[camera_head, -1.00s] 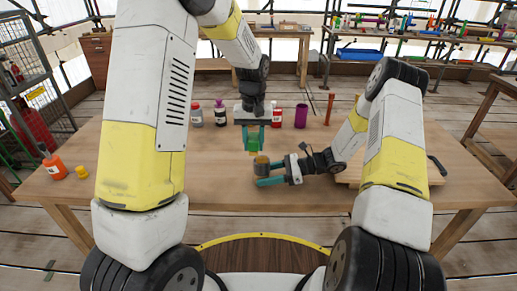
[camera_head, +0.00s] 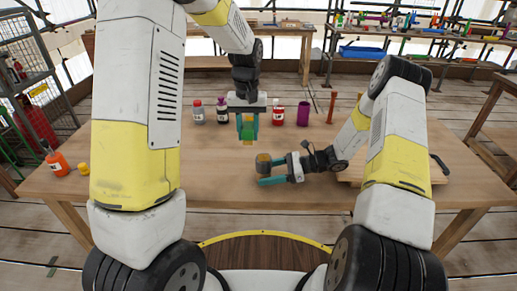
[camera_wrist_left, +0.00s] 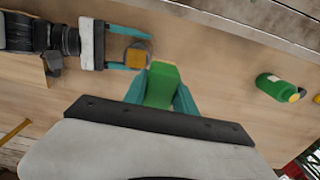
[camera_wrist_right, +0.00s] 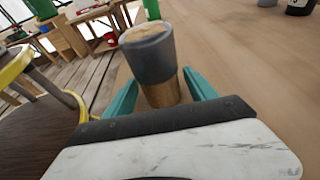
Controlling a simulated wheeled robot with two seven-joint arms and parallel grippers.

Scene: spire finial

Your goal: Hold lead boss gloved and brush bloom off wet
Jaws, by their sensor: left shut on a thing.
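My left gripper (camera_head: 247,128) is shut on a green brush (camera_wrist_left: 162,85), which points down with a yellowish lower end in the head view. My right gripper (camera_head: 268,171) reaches in from the right with its teal fingers on both sides of the boss (camera_head: 263,162). The boss is a short cylinder; in the right wrist view it has a grey upper band and a tan lower part (camera_wrist_right: 160,92).
An orange bottle (camera_head: 58,163) and yellow cap are at far left.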

